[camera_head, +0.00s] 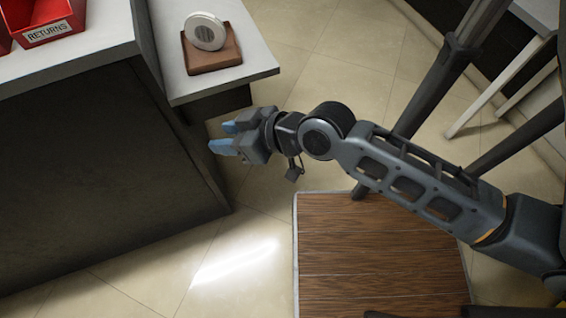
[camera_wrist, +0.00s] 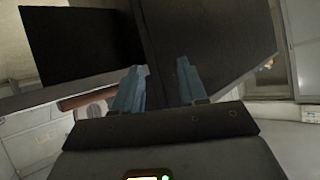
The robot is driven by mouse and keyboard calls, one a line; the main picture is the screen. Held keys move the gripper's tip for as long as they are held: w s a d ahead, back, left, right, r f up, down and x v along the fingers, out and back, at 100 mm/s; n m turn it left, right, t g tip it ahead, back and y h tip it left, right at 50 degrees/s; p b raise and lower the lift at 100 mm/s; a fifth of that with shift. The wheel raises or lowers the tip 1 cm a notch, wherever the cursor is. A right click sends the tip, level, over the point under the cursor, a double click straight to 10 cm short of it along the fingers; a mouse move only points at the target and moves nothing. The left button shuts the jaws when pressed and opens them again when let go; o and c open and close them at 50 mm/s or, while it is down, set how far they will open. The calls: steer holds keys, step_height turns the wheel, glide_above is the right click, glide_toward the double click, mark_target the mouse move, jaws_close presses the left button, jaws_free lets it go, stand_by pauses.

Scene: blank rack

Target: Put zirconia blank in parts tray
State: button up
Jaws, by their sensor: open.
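The zirconia blank appears to be the thick white disc (camera_head: 205,31) with a grey centre. It stands on edge, tilted, on a brown block (camera_head: 213,56) on a light side shelf. My gripper (camera_head: 225,137) is open and empty, with blue fingers, in front of the shelf and apart from the disc. In the wrist view the two fingers (camera_wrist: 160,70) are spread with nothing between them. A brown edge (camera_wrist: 85,98) left of them may be the block; the disc is unclear there. I cannot make out a parts tray in either view.
A red bin labelled RETURNS (camera_head: 45,24) sits on the light counter (camera_head: 98,42) at the upper left. The counter's dark side (camera_head: 100,150) drops to the floor left of my gripper. A wood-topped surface (camera_head: 375,255) is below my arm. Tiled floor (camera_head: 330,60) is open right of the shelf.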

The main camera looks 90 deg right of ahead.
steer(key=s+a+r+n+t+y, duration=0.3)
steer(key=s+a+r+n, duration=0.2)
steer(key=s+a+r, duration=0.4)
steer(key=shift+s+a+t+y, duration=0.35)
steer(key=shift+s+a, duration=0.35)
steer(key=shift+a, duration=0.5)
steer(key=shift+a, duration=0.1)
